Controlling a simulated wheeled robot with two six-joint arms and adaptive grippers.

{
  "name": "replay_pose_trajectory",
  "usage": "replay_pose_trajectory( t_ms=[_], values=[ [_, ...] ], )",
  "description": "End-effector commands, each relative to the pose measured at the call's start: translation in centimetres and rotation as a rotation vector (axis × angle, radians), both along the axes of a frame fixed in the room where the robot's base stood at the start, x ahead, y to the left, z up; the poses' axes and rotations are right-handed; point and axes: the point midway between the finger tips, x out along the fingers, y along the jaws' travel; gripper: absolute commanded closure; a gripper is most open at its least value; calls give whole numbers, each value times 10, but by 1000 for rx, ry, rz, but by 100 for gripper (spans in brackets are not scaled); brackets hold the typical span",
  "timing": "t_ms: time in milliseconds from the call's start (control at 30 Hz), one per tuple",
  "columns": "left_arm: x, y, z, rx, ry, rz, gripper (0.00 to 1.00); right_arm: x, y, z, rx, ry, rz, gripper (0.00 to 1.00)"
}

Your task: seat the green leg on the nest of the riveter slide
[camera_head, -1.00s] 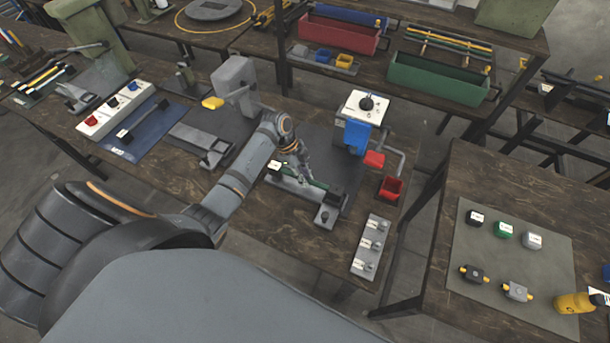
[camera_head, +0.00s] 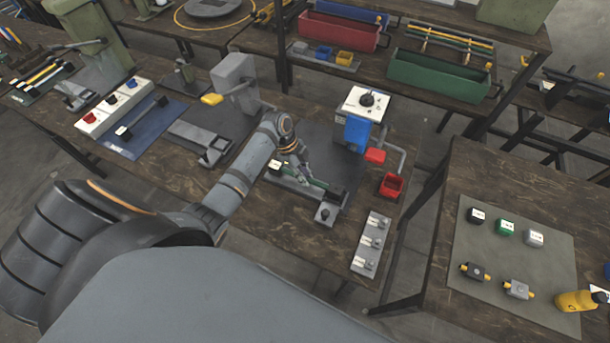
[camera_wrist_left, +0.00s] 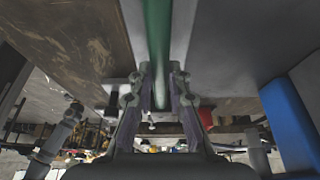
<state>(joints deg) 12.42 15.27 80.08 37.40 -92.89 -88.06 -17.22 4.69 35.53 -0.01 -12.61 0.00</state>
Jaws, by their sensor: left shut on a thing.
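The green leg (camera_head: 318,184) is a thin green bar with a dark block at its right end and a pale-topped block at its left end. It lies along the grey riveter slide (camera_head: 291,190) in front of the blue and white riveter (camera_head: 357,134). My left gripper (camera_head: 304,178) is shut on the leg near its middle. In the left wrist view, the green leg (camera_wrist_left: 158,45) runs between the two fingers (camera_wrist_left: 161,88), over the grey slide (camera_wrist_left: 184,30). The nest is hidden, and I cannot tell whether the leg touches it. My right gripper is not in view.
A red bin (camera_head: 391,186) and a plate with several small fittings (camera_head: 371,244) are on the bench's right side. A grey press with a yellow handle (camera_head: 232,84) stands to the left. Bare bench wood lies in front of the slide.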

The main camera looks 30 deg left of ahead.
Motion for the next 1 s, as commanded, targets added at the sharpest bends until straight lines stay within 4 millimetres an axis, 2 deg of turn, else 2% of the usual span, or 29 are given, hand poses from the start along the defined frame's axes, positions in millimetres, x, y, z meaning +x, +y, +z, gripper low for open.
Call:
replay_pose_trajectory(
  t_ms=[133, 167, 333, 667, 767, 1000],
  values=[
    [0, 0, 0, 0, 0, 0, 100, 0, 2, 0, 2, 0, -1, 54],
    [0, 0, 0, 0, 0, 0, 79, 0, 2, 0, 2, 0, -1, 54],
    [0, 0, 0, 0, 0, 0, 57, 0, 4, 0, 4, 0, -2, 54],
    [0, 1, 3, 1, 0, 0, 57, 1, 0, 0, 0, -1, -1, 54],
    [1, 7, 15, 3, -3, 0, 57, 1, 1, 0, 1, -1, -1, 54],
    [0, 30, 69, 5, -4, 0, 57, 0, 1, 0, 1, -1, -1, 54]
  ],
)
